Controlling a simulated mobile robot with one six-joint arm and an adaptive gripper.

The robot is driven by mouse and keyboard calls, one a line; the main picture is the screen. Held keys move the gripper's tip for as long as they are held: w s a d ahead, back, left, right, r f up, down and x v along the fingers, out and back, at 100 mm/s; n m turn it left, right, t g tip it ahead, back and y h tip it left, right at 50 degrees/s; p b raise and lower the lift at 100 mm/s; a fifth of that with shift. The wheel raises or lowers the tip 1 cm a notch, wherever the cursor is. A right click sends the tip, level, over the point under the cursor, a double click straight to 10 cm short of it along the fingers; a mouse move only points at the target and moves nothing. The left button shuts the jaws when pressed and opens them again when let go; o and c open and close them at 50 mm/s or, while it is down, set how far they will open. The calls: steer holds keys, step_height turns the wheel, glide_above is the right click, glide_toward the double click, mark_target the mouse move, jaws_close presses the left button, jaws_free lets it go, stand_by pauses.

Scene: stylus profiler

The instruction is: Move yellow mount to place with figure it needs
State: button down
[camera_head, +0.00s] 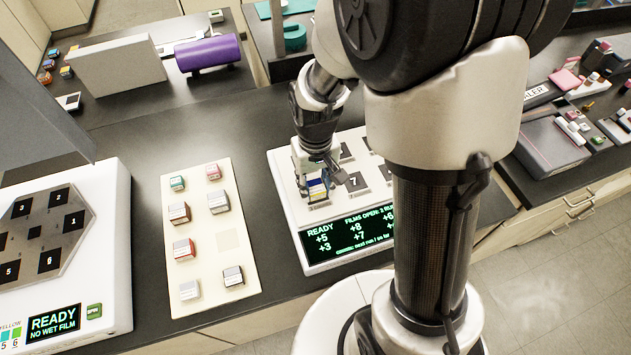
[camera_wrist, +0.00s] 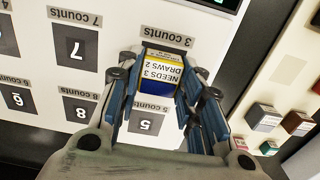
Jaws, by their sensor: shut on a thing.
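The yellow mount (camera_wrist: 160,71) is a small block with a blue-and-yellow edge and a white label reading "NEEDS 3 DRAWS 2". My gripper (camera_wrist: 155,85) is shut on it, its blue-padded fingers on either side. In the head view the mount (camera_head: 317,190) shows under my gripper (camera_head: 319,180), at the left of the white device (camera_head: 288,208). In the wrist view it is over the place marked "3 counts" (camera_wrist: 166,36), covering that place's figure. I cannot tell whether it touches the surface. Dark squares 7 (camera_wrist: 75,47), 8 (camera_wrist: 80,112) and 5 (camera_wrist: 145,125) look bare.
A cream tray (camera_head: 194,217) with several small blocks lies left of the device. Further left is a white machine (camera_head: 113,270) with a numbered plate, its screen reading "READY NO WET FILM". The device's screen (camera_head: 345,240) lists plus figures. A purple cylinder (camera_head: 208,54) lies behind.

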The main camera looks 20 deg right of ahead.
mark_target(315, 186)
steer(key=c, duration=1)
jaws_free()
steer(key=shift+c, duration=0.2)
steer(key=shift+c, duration=0.3)
step_height(315, 186, up, 7)
steer(key=p, duration=0.6)
step_height(315, 186, up, 12)
